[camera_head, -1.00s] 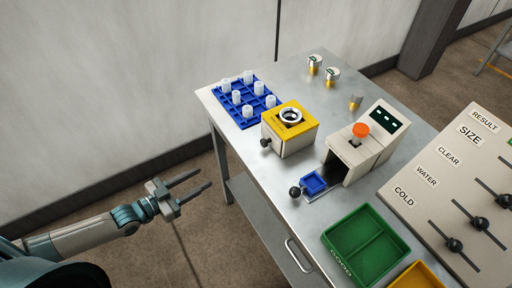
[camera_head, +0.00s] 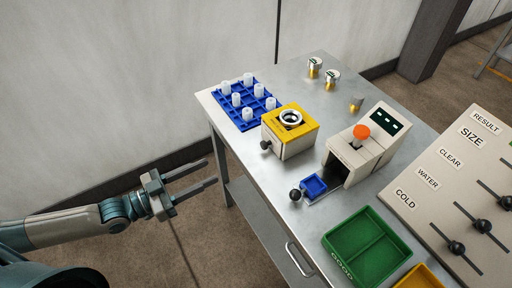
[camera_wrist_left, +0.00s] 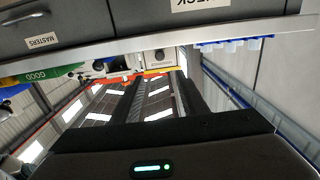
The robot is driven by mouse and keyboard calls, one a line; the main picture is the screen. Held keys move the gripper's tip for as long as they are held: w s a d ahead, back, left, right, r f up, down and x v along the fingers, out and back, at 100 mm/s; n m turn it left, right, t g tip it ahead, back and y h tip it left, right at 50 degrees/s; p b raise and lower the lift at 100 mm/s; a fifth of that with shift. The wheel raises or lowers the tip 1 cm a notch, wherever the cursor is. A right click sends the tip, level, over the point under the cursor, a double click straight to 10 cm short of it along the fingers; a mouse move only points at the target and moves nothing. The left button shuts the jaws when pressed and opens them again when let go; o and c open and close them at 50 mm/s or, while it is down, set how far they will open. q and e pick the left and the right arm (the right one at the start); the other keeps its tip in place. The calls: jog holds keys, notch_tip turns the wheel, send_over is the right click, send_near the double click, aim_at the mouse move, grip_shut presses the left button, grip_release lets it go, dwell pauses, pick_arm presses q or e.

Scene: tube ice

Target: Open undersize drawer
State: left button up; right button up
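A cream box with a yellow top and a round ring (camera_head: 290,131) stands on the table; a black knob (camera_head: 266,145) sticks out of its near left side. No label reading undersize is legible, so I cannot tell if this is the undersize drawer. My left gripper (camera_head: 211,171) is open and empty, off the table's left edge, left of and below the box. Its two fingers are apart and point right. In the left wrist view, table drawer fronts show upside down, one labelled MASTERS (camera_wrist_left: 41,40). My right gripper is not in view.
A table drawer handle (camera_head: 299,258) faces front.

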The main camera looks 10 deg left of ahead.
pick_arm(q)
jog(key=w+d, duration=0.1)
jog(key=p, duration=0.3)
send_near(262, 146)
jog(key=shift+r+x, duration=0.25)
jog(key=shift+x, duration=0.9)
jog(key=p+x, duration=0.1)
jog(key=x, duration=0.3)
jog(key=shift+w+d+f, duration=0.15)
jog(key=shift+w+d, duration=0.4)
jog(key=shift+w, duration=0.05)
grip_shut()
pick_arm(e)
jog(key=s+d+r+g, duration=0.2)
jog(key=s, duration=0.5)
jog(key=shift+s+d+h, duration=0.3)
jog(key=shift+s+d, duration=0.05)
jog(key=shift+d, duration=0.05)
